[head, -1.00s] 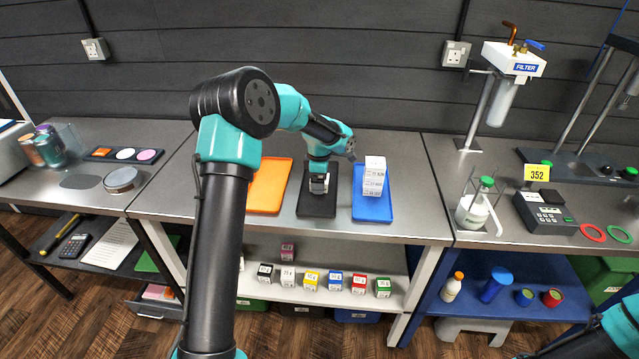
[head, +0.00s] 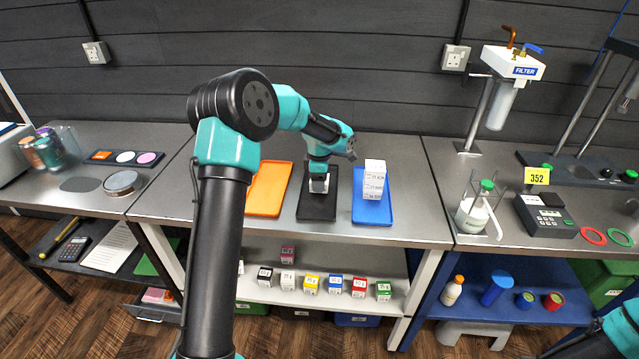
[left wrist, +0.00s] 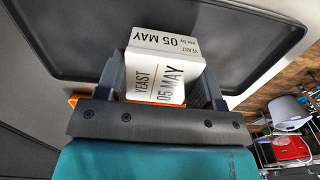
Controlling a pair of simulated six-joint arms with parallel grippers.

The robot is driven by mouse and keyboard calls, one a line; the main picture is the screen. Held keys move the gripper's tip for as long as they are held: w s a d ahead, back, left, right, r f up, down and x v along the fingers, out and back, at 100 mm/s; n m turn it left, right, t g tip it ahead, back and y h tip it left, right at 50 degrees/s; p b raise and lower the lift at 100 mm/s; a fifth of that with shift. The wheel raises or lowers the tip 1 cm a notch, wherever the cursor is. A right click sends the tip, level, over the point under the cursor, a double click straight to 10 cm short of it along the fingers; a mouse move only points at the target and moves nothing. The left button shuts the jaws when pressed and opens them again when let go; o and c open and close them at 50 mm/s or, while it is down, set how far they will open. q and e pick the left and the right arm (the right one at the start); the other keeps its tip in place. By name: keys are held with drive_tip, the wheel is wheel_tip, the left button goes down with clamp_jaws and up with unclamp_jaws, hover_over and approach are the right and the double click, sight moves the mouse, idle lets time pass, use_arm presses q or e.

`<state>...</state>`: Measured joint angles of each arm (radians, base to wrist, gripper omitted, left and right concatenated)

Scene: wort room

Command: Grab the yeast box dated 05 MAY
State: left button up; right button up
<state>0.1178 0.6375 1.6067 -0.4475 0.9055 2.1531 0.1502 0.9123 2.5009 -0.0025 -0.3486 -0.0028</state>
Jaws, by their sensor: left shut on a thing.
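The white yeast box marked 05 MAY (left wrist: 158,78) sits between the fingers of my left gripper in the left wrist view. My left gripper (head: 318,186) is shut on this box, over the black tray (head: 317,209) in the head view, where the box is mostly hidden by the gripper. I cannot tell whether the box touches the tray. A stack of white boxes (head: 373,180) stands on the blue tray (head: 372,213) to the right. My right gripper is not in view.
An orange tray (head: 268,190) lies empty to the left of the black tray. Several small coloured boxes stand on the shelf (head: 345,262) below. A filter stand, a flask (head: 473,210) and a meter (head: 546,217) are on the right bench.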

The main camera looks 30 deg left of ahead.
use_arm(q)
drive_tip(key=shift+r, duration=0.95)
drive_tip(key=shift+s+d+r, duration=0.15)
drive_tip(key=shift+s+r, duration=0.1)
drive_tip(key=s+d, duration=0.2)
drive_tip(key=s, duration=0.2)
drive_tip(key=s+d+r, duration=0.1)
drive_tip(key=s+d, duration=0.2)
drive_tip(key=s, duration=0.1)
drive_tip(key=s+d, duration=0.3)
drive_tip(key=s, duration=0.2)
drive_tip(key=shift+s+r, duration=0.1)
drive_tip(key=shift+r, duration=0.1)
drive_tip(key=shift+d+r, duration=0.1)
